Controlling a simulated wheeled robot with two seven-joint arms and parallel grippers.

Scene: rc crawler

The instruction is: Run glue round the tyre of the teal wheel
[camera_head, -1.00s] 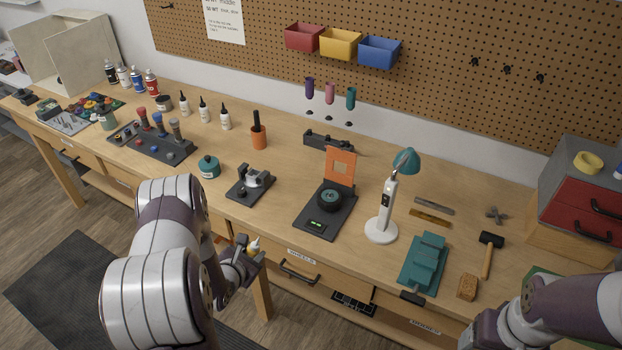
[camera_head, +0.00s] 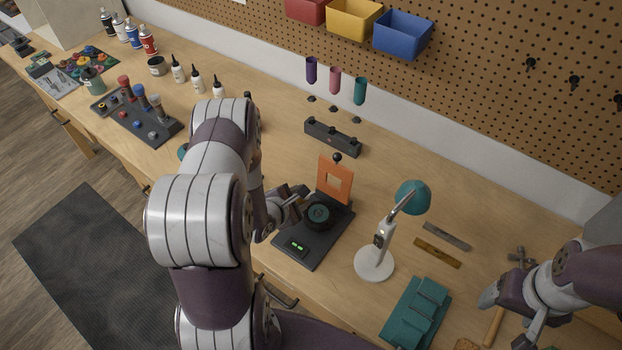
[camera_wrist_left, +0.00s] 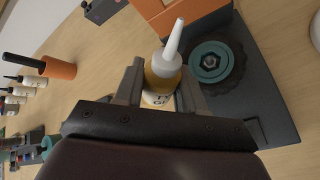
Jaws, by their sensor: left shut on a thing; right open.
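The teal wheel (camera_head: 318,214) with its black tyre lies flat on a dark stand (camera_head: 322,240), in front of an upright orange plate (camera_head: 334,182). In the left wrist view the teal hub (camera_wrist_left: 211,62) and knobbly tyre show clearly. My left gripper (camera_wrist_left: 163,80) is shut on a yellow glue bottle (camera_wrist_left: 160,70) with a white nozzle, just beside the wheel. The nozzle tip is above the wheel's level; I cannot tell its exact gap to the tyre. In the head view the bottle is hidden by the gripper. My right gripper (camera_head: 506,322) is open and empty at the right.
A lamp (camera_head: 374,264) with a teal shade stands right of the stand. A teal block fixture (camera_head: 416,312) lies at the front right. A dark rack (camera_head: 333,138) stands behind the orange plate. Several white glue bottles (camera_head: 197,79) stand at the back left.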

